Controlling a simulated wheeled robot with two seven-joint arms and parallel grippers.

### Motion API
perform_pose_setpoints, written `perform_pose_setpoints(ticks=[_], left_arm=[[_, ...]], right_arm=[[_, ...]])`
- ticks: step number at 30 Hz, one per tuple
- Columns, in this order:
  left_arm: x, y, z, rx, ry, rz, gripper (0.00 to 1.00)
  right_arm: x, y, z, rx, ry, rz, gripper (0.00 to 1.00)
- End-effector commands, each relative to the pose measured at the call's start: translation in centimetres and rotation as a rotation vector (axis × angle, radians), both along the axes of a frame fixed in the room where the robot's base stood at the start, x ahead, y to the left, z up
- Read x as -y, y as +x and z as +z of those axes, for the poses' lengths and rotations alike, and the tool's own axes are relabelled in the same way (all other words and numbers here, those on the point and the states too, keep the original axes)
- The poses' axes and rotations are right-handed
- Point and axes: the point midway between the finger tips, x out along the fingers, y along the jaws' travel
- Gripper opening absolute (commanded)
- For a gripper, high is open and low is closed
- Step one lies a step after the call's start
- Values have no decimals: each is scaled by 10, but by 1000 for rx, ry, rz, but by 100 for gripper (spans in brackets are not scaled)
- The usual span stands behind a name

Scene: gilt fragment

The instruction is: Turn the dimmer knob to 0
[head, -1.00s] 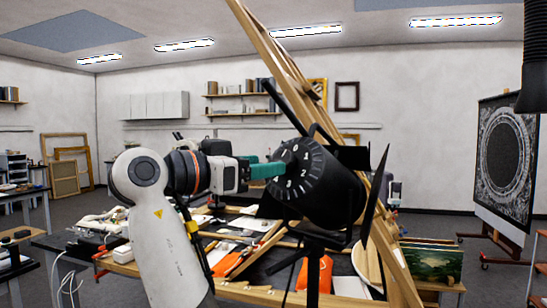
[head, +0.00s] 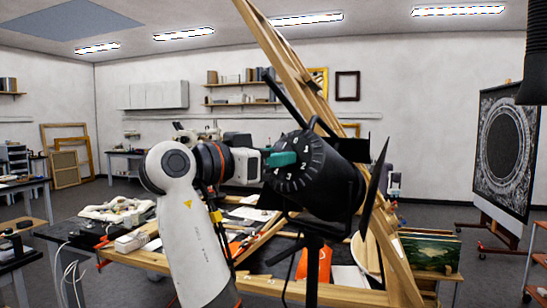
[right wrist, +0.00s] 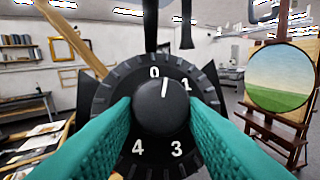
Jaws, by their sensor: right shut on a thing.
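The dimmer knob (right wrist: 160,106) is a round black knob at the middle of a black dial on the back of a studio lamp (head: 328,180). Its white pointer line points up and slightly right, between 0 and 1 on the dial (right wrist: 154,72). My right gripper (head: 284,158) has teal fingers, which are shut on the knob from both sides in the right wrist view. In the head view the fingers hide the knob and part of the dial's numbers. My left gripper is not in view.
A tall wooden easel (head: 290,60) leans close behind the lamp. A worktable (head: 155,262) with tools and papers stands below. The lamp's black barn-door flap (head: 375,185) sticks out at right. A dark round picture (head: 503,150) stands at far right.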

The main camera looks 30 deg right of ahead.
Motion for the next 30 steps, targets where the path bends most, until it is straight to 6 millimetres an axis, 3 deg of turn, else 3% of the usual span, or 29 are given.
perform_pose_setpoints(ticks=[4,14,15,18,30], left_arm=[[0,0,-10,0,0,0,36],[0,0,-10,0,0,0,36],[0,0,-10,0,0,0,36],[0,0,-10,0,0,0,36],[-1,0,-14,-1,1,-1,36]], right_arm=[[0,-2,-3,-68,-18,43,15],[0,-1,0,-98,-28,57,15],[0,-2,0,-98,-28,57,41],[0,-1,0,-98,-28,56,57],[-7,-3,-2,-96,-27,57,59]])
